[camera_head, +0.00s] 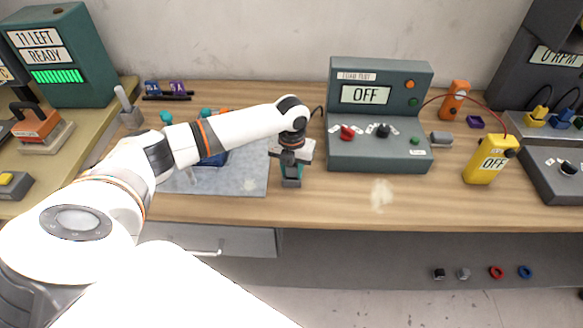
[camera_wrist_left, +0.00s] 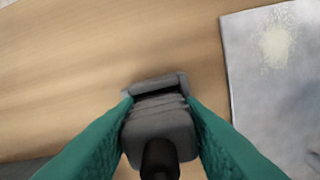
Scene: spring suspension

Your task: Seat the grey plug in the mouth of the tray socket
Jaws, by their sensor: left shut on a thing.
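The grey plug (camera_wrist_left: 158,130) has a ribbed body and a black lead at its rear. My left gripper (camera_head: 291,170) is shut on it, with teal fingers on both sides in the left wrist view (camera_wrist_left: 160,115). A wider grey piece with a dark slot (camera_wrist_left: 157,86) lies directly at the plug's front. I cannot tell whether it is the plug's own head or the mouth of the tray socket, nor whether anything is seated. In the head view, grey shows below the fingers, just right of the mat. My right gripper is not in view.
A grey mat (camera_head: 245,181) lies left of the gripper. A load tester (camera_head: 345,152) reading OFF stands to the right, with a small grey block (camera_head: 441,139) beside it. A yellow meter (camera_head: 490,160) is farther right. Bare wood lies in front of the tester.

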